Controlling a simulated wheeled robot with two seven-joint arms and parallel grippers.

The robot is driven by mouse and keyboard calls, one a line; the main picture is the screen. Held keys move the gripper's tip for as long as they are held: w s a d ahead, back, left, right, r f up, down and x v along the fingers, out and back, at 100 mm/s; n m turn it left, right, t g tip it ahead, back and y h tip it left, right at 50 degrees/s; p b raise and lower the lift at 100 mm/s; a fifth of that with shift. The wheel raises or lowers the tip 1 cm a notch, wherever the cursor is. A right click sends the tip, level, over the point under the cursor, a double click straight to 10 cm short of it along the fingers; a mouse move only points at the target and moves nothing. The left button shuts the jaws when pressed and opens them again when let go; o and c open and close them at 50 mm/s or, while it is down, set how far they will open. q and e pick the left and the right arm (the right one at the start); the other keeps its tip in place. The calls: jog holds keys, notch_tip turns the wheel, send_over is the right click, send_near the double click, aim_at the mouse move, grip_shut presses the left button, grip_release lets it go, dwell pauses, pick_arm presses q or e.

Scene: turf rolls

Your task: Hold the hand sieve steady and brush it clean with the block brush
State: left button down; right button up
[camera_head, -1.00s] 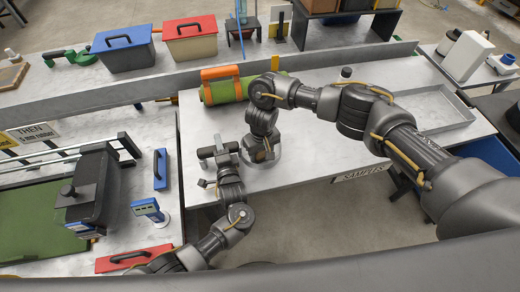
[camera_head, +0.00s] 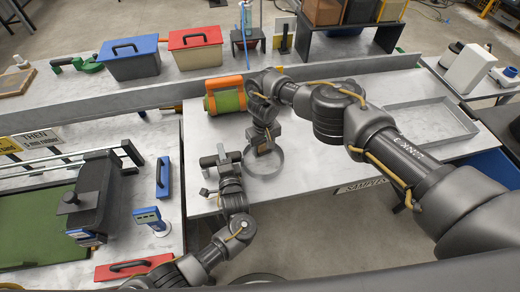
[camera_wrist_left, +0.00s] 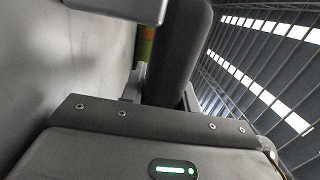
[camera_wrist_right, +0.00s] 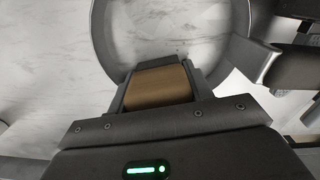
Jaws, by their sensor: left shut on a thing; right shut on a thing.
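The hand sieve (camera_head: 266,178) is a round grey metal ring over the pale table, in front of the green and orange roll. Its rim also curves across the right wrist view (camera_wrist_right: 101,35). My left gripper (camera_head: 222,159) is left of the ring, shut on the sieve's dark handle (camera_wrist_left: 181,55). My right gripper (camera_head: 262,146) is over the ring's far part, shut on the block brush, whose brown block (camera_wrist_right: 160,86) shows between the fingers in the right wrist view. The bristles are hidden, so contact with the mesh cannot be told.
A grey shallow tray (camera_head: 425,128) is at the right of the table. A black machine (camera_head: 92,200) and a blue-handled tool (camera_head: 162,177) are at the left. The table between sieve and tray is mostly clear.

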aim_at(267, 167)
pick_arm(q)
jog(key=shift+d, duration=0.1)
pick_arm(e)
jog(key=shift+s+d+f, duration=0.1)
jog(key=shift+s+f, duration=0.05)
jog(key=shift+s, duration=1.05)
jog(key=shift+s+d, duration=0.2)
jog(key=shift+s, duration=1.05)
jog(key=shift+s+d, duration=0.15)
jog(key=shift+s, duration=1.1)
jog(key=shift+w+r, duration=0.2)
jog(key=shift+w, duration=0.2)
jog(key=shift+w+a+f, duration=0.1)
jog(key=shift+w+a, duration=0.1)
jog(key=shift+w, duration=0.85)
jog(key=shift+w+a, duration=0.2)
jog(key=shift+w, duration=0.8)
jog(key=shift+w+a+f, duration=0.1)
jog(key=shift+w+a, duration=0.1)
jog(key=shift+w, duration=0.85)
jog(key=shift+w+d+r, duration=0.1)
jog(key=shift+w+r, duration=0.05)
jog(key=shift+w, duration=0.05)
jog(key=shift+r, duration=0.2)
notch_tip(267, 167, up, 2)
jog(key=shift+w+r, duration=0.1)
jog(key=shift+w, duration=0.05)
jog(key=shift+r, duration=2.9)
